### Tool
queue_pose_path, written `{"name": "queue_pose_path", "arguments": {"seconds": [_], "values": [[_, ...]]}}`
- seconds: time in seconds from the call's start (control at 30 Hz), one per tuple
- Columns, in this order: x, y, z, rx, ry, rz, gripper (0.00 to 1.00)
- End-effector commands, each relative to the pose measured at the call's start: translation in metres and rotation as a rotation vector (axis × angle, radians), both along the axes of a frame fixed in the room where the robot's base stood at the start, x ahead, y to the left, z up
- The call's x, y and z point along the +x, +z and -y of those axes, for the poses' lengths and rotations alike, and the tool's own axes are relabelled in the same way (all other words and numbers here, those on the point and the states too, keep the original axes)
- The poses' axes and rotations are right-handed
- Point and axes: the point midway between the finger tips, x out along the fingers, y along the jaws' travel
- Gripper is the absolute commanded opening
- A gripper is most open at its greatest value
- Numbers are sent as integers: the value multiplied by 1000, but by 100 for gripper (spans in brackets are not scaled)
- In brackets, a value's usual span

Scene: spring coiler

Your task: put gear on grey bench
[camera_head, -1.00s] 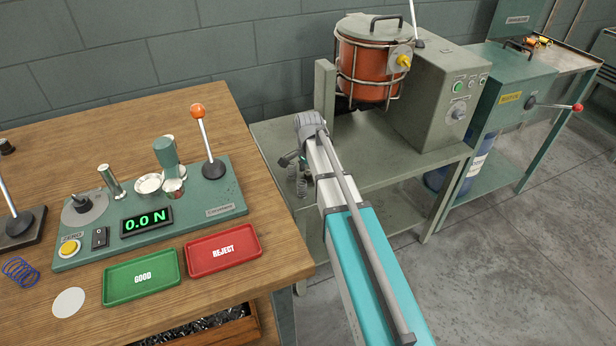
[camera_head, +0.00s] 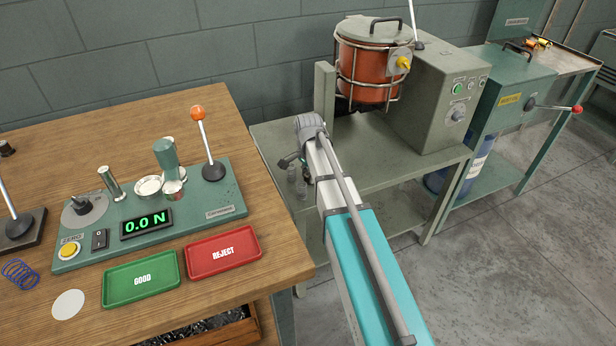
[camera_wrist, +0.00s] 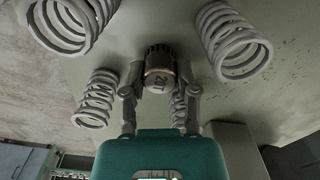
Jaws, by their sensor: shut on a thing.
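The gear (camera_wrist: 159,68) is a small dark toothed piece with a pale, marked round face, seen in the wrist view. My gripper (camera_wrist: 160,82) is shut on it, one finger on each side. Behind it in the wrist view is the grey bench (camera_wrist: 150,22), which also shows in the head view (camera_head: 390,160). In the head view my gripper (camera_head: 291,161) is at the bench's left end, partly hidden by my arm. I cannot tell whether the gear touches the bench.
Several pale coil springs surround the gear, including a left one (camera_wrist: 95,98) and an upper right one (camera_wrist: 232,40). A red caged pot (camera_head: 373,65) and a grey control box (camera_head: 440,100) stand on the bench. The wooden table (camera_head: 245,150) is close on the left.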

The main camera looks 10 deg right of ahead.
Motion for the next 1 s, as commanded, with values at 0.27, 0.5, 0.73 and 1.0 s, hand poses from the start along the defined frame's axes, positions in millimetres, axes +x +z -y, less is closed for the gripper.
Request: {"name": "queue_pose_path", "arguments": {"seconds": [0.27, 0.5, 0.73, 1.0], "values": [[0, 7, 0, 0, 0, 0, 0], [0, 23, 0, 0, 0, 0, 0], [-12, 48, 0, 0, 0, 0, 0], [-39, 80, 0, 0, 0, 0, 0]]}}
